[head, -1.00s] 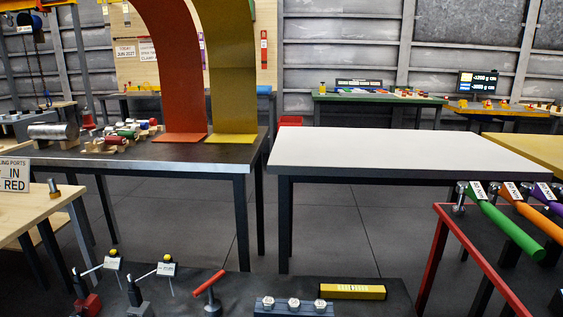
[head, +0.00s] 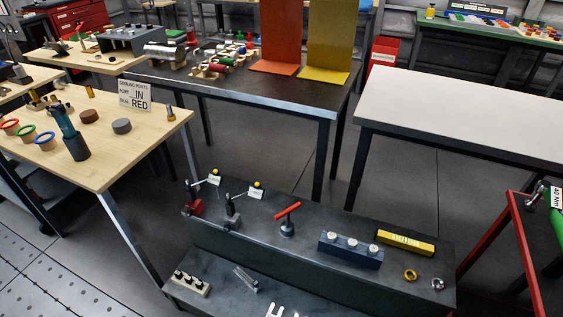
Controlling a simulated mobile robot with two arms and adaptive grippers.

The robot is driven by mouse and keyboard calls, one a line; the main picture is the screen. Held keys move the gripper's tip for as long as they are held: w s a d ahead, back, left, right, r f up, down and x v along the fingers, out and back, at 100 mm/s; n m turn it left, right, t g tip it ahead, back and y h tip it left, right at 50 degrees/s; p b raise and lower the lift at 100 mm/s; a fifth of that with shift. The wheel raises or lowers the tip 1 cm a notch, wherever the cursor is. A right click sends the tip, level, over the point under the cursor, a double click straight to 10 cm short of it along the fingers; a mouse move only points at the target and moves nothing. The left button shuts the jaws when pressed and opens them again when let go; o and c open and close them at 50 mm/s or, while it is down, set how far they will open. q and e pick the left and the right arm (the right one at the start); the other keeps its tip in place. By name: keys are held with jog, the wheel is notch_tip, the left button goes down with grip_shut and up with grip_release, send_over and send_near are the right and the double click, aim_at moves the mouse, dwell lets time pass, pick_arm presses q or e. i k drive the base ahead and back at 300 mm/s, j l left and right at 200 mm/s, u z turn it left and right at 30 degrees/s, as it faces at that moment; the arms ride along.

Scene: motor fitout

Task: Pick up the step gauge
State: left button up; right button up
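No object carries a label I can read as the step gauge, so I cannot tell for sure which one it is. On a lower shelf in front are a small beige block (head: 192,283) with dark studs and a thin grey metal piece (head: 246,279).
The bench also bears a red-handled T-shaped tool (head: 287,218), two small stands with tags (head: 195,200), a brass ring (head: 410,274) and a silver ring (head: 437,284). A white table (head: 465,115) stands behind on the right, a wooden table (head: 110,160) on the left. Dark floor lies between.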

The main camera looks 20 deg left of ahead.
aim_at(255, 285)
jog(key=u, duration=0.9)
